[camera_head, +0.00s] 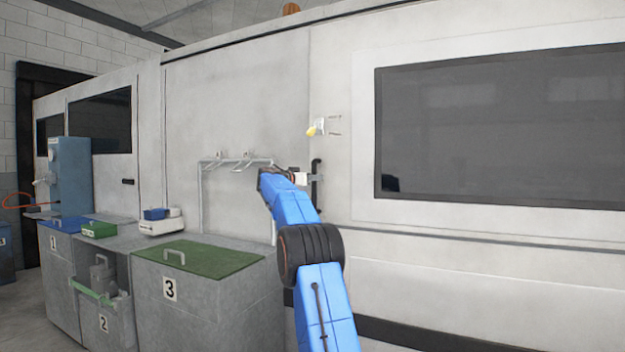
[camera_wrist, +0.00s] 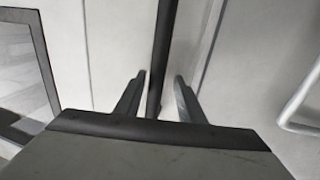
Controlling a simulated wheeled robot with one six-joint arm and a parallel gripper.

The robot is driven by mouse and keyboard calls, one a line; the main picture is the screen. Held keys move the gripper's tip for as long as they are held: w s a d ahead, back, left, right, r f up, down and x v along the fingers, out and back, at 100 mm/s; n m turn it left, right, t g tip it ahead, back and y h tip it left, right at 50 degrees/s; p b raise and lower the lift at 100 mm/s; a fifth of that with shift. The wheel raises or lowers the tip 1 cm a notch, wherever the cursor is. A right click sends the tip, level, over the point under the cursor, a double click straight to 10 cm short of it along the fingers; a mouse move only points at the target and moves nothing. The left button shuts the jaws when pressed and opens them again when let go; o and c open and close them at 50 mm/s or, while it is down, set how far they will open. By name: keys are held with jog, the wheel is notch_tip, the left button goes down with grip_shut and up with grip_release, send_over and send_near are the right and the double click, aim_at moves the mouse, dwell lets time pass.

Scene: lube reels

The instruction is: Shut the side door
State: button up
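The side door appears to be the pale panel with a large dark window (camera_head: 500,125) on the right of the head view. A black vertical bar handle (camera_head: 317,170) is at its left edge, beside a vertical seam. I cannot tell how wide any gap there is. My gripper (camera_head: 306,179) is at the handle, small and partly hidden by my blue arm in the head view. In the wrist view, my gripper's two fingers (camera_wrist: 160,82) stand apart, one on each side of the black bar (camera_wrist: 162,40). Some space shows between the bar and each finger.
A grey bench with a green lid (camera_head: 210,258) marked 3 stands left of my arm. A white pipe rail (camera_head: 202,200) stands behind it, left of the handle.

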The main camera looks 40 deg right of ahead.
jog(key=s+a, duration=0.3)
jog(key=a, duration=1.4)
jog(key=shift+s, duration=0.2)
